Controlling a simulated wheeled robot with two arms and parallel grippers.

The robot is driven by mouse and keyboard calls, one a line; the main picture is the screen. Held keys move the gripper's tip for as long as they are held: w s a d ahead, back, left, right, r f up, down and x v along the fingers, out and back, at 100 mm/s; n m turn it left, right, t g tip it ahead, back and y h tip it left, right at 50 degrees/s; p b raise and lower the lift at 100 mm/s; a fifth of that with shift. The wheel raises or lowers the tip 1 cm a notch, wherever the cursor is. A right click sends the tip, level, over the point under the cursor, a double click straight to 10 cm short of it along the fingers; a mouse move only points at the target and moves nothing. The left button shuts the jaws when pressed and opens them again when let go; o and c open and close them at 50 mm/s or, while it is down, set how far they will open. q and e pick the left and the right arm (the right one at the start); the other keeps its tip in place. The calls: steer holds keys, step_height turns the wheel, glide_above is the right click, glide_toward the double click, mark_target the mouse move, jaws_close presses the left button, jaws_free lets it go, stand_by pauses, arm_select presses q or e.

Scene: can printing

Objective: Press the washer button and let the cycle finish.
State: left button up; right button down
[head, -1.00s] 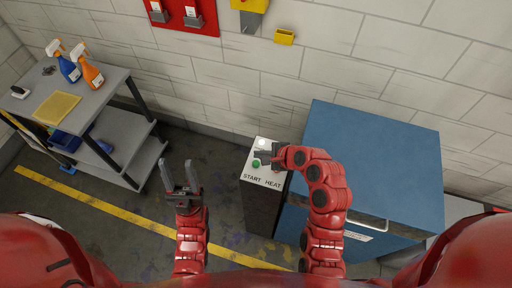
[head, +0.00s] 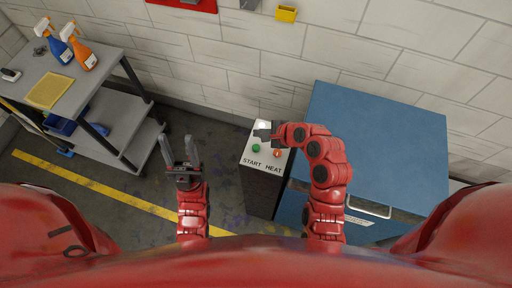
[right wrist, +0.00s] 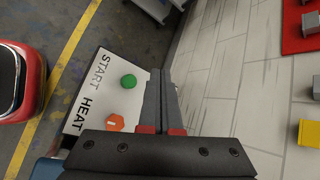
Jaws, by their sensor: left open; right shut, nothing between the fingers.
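A control pedestal with a white top (head: 251,166) stands left of the blue washer cabinet (head: 377,140). Its top has a green button (head: 256,148) above START and an orange-red knob (head: 277,154) above HEAT. A pale round light (head: 262,125) is at its back edge. My right gripper (head: 262,133) is shut and empty over the back of the panel, behind the green button. In the right wrist view the green button (right wrist: 128,81) and orange knob (right wrist: 115,123) lie left of the shut fingers (right wrist: 162,100), uncovered. My left gripper (head: 178,150) is open and empty above the floor, left of the pedestal.
A brick wall is behind. A yellow holder (head: 286,13) hangs on it. The floor between cart and pedestal is clear.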

step_height(320, 180, down, 5)
steer(key=b, duration=0.3)
steer(key=shift+r, duration=0.2)
steer(key=shift+f+b, duration=0.3)
steer(key=shift+f, duration=0.6)
steer(key=shift+f, duration=0.15)
stand_by(0.8)
steer(key=shift+f, duration=0.35)
steer(key=shift+f+b, duration=0.3)
steer(key=shift+f, duration=0.6)
stand_by(0.7)
stand_by(0.4)
steer(key=shift+r+p, duration=1.1)
steer(key=shift+r, duration=0.25)
